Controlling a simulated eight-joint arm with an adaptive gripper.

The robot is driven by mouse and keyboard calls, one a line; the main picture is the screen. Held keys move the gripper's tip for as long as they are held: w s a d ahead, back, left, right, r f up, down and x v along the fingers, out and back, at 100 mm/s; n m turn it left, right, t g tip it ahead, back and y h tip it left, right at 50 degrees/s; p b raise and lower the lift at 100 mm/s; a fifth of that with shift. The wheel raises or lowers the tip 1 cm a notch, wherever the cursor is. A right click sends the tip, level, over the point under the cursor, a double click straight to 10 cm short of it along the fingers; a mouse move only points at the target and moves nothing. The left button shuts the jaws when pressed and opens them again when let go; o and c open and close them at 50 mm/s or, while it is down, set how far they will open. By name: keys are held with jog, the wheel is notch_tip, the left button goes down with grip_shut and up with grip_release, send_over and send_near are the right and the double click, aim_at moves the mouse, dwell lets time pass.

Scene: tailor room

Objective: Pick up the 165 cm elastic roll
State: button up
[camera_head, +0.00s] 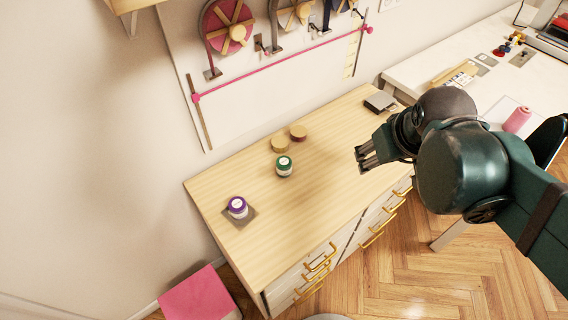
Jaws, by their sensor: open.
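Two small rolls with pale round tops stand on the wooden dresser top (335,140). The purple roll (237,207) stands at the front left on a grey square. The green roll (284,166) stands nearer the middle. Two tan round pieces (279,145) (298,132) lie behind the green roll, the farther with a reddish side. Any lettering is too small to read, so I cannot tell which is the 165 cm elastic roll. My gripper (364,158) is open, with nothing seen in it, to the right of the green roll and apart from it.
A grey box-like item (380,103) sits at the dresser's far right corner. A wall board (270,80) with large reels stands behind. A white table (455,60) at right holds a pink spool (517,119). A pink-topped stool (197,296) is front left.

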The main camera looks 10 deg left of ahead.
jog(key=w+a+n+g+p, duration=0.2)
jog(key=w+a+n+p, duration=0.15)
jog(key=a, duration=0.35)
jog(key=n+g+h+p, duration=0.2)
jog(key=n+g+p, duration=0.1)
jog(key=n+p, duration=0.55)
send_over(284, 161)
jog(key=b, duration=0.1)
jog(key=shift+n, duration=0.8)
jog(key=f, duration=0.8)
jog(key=shift+a+f, duration=0.25)
jog(key=shift+f, duration=0.05)
jog(key=shift+s+a+f+n, duration=0.1)
jog(key=shift+a+f+n, duration=0.2)
jog(key=shift+a+f, duration=0.15)
jog(key=shift+f, duration=0.1)
jog(key=shift+d+f, duration=0.2)
jog(key=shift+f, duration=1)
jog(key=shift+f, duration=0.1)
jog(key=shift+d+f, duration=0.2)
jog(key=shift+f, duration=0.6)
jog(key=shift+d+f, duration=0.15)
jog(key=shift+f, duration=0.7)
jog(key=shift+d+f, duration=0.2)
jog(key=shift+f, duration=0.6)
